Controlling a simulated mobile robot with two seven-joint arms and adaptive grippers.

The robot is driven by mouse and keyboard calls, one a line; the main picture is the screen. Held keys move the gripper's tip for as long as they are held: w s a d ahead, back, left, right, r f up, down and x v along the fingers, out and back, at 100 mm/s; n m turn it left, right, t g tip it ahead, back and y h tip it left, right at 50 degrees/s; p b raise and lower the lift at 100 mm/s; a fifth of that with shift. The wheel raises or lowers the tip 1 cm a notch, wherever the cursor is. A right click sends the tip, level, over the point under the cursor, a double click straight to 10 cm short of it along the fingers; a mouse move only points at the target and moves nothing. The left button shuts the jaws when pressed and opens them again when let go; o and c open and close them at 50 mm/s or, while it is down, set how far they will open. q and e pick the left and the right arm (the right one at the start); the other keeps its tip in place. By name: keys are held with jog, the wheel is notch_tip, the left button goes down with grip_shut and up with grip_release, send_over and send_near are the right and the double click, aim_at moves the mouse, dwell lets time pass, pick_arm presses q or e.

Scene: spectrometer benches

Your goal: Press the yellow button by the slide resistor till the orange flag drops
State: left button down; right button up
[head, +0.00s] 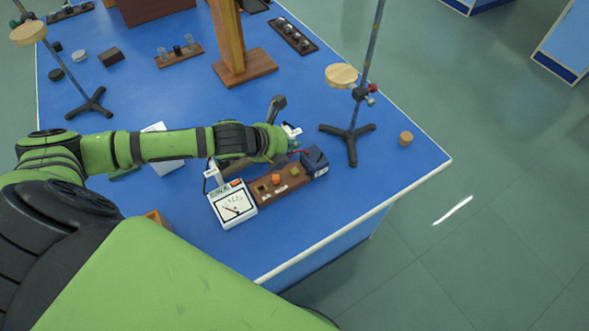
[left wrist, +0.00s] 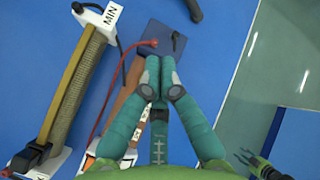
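A brown button board (head: 263,196) holds a dark button (head: 262,188), an orange button (head: 276,178) and a yellow button (head: 295,170). A white meter (head: 232,209) at its left end has a small orange piece (head: 236,183) on top, perhaps the flag. The slide resistor (left wrist: 72,95), marked MIN, shows in the left wrist view; my arm hides most of it in the head view. My left gripper (left wrist: 153,80) has its fingers together, empty, over the board; contact with a button cannot be seen. My right gripper (left wrist: 250,158) seems open at lower right in the left wrist view.
A dark blue box (head: 315,160) with a red wire adjoins the board's far end. A tripod stand (head: 350,135) with a wooden disc and a small cork-like cylinder (head: 406,138) stand to the right. The blue table's front right corner is clear.

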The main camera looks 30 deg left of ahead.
pick_arm(q)
jog(key=b, duration=0.7)
send_over(292, 172)
notch_tip(292, 172, down, 7)
jog(key=shift+f+b, duration=0.35)
jog(key=shift+f, duration=0.5)
jog(key=shift+f, duration=0.15)
jog(key=shift+f, duration=0.3)
jog(key=shift+f, duration=0.45)
dwell(1.6)
